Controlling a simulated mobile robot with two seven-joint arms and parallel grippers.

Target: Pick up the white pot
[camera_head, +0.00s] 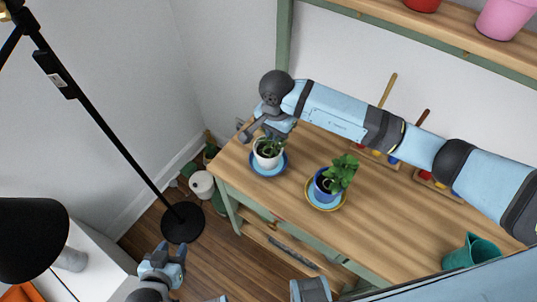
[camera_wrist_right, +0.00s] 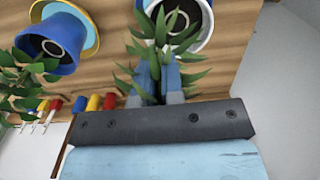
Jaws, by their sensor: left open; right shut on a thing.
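The white pot (camera_head: 266,161) holds a green spiky plant and sits upright on a blue saucer (camera_head: 283,167) at the left end of the wooden table. In the right wrist view the white pot (camera_wrist_right: 205,27) is at the top, partly covered by leaves. My right gripper (camera_head: 265,139) reaches it from the back and is shut on its near rim; leaves hide the exact contact in the right wrist view (camera_wrist_right: 159,68). My left gripper (camera_head: 168,254) is open and empty, low over the floor left of the table.
A blue pot (camera_head: 325,186) with a leafy plant stands on a yellow-rimmed saucer (camera_head: 326,207) to the right. A teal watering can (camera_head: 472,252) is at the table's right. A black floor lamp (camera_head: 125,150) stands left. A shelf (camera_head: 400,20) hangs above. The table's front middle is clear.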

